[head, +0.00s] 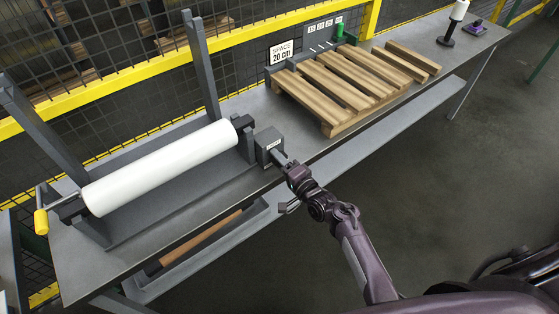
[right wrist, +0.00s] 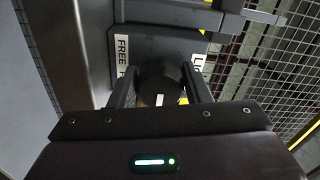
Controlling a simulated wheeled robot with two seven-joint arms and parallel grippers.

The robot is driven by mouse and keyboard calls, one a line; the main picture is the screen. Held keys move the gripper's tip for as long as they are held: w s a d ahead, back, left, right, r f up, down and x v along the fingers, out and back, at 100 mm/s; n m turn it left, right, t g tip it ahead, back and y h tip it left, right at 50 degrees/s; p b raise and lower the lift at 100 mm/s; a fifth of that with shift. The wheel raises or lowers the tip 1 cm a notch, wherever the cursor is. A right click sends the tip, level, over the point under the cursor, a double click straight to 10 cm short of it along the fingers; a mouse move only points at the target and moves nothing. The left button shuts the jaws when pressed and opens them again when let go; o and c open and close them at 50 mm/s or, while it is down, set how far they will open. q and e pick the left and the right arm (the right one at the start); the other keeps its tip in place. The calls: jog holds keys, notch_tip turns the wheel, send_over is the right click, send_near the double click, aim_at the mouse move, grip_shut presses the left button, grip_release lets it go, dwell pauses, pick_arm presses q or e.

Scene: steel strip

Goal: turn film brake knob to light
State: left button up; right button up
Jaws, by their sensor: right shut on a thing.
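The film brake box (head: 269,146) is a grey block at the right end of the white film roll (head: 160,168), on the steel table. My right gripper (head: 286,164) reaches it from the front right. In the right wrist view, my right gripper (right wrist: 160,92) has its two fingers on either side of the dark round brake knob (right wrist: 159,80) and is shut on it. A white mark shows on the knob. A label reading FREE (right wrist: 122,48) is left of the knob, and a partly hidden label starting LI (right wrist: 198,70) is to its right. My left gripper is not in view.
A wooden slatted pallet (head: 335,128) lies on the table (head: 215,200) right of the brake box, before a SPACE 20 cm sign (head: 282,52). A yellow crank handle (head: 41,222) sticks out at the roll's left end. A lower shelf (head: 235,240) runs below the table's front edge.

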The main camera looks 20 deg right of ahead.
jog(key=o, duration=1)
jog(key=v, duration=0.7)
jog(key=shift+s+d, duration=0.2)
jog(key=shift+s, duration=0.15)
